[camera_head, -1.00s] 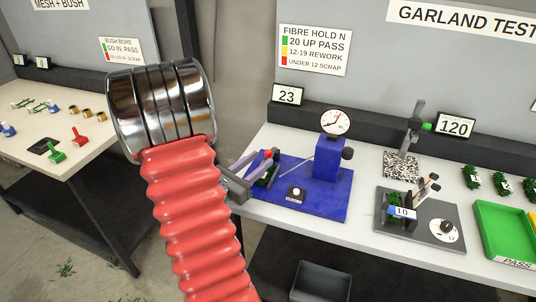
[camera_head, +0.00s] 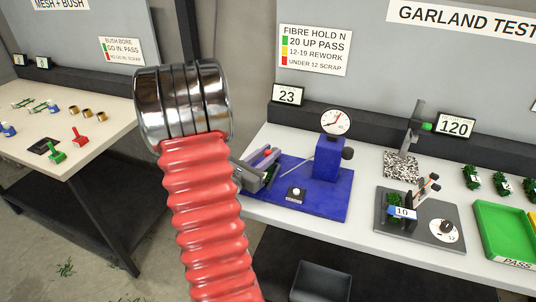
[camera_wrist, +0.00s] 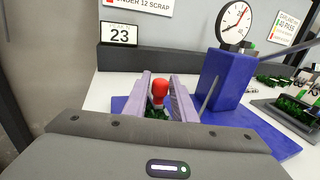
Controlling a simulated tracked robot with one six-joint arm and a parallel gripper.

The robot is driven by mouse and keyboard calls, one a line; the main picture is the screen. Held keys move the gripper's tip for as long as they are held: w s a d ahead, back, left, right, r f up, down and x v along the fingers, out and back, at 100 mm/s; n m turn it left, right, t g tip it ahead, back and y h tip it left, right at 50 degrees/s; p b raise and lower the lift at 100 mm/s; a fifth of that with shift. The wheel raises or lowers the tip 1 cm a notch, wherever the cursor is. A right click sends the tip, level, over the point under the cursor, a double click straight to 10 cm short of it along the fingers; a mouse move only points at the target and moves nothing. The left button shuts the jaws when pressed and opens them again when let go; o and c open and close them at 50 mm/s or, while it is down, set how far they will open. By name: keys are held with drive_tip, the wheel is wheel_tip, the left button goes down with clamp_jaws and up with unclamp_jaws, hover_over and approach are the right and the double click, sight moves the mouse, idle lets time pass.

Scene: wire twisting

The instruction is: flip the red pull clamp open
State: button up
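The red pull clamp shows as a rounded red knob (camera_wrist: 160,90) in the wrist view, standing roughly upright on the blue test base. My gripper (camera_wrist: 164,96) has its two purple fingers apart, one on each side of the knob. I cannot tell whether either finger touches it. In the head view my gripper (camera_head: 262,168) is over the left part of the blue base (camera_head: 320,207), and only a bit of red shows near its fingers. The clamp's lower part is mostly hidden; green garland (camera_wrist: 156,113) shows below the knob.
A blue gauge post with a round dial (camera_head: 336,121) stands right of the clamp. A grey fixture (camera_head: 420,218) and green PASS tray (camera_head: 505,230) are further right. A sign wall (camera_head: 330,80) rises behind.

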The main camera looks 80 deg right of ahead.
clamp_jaws()
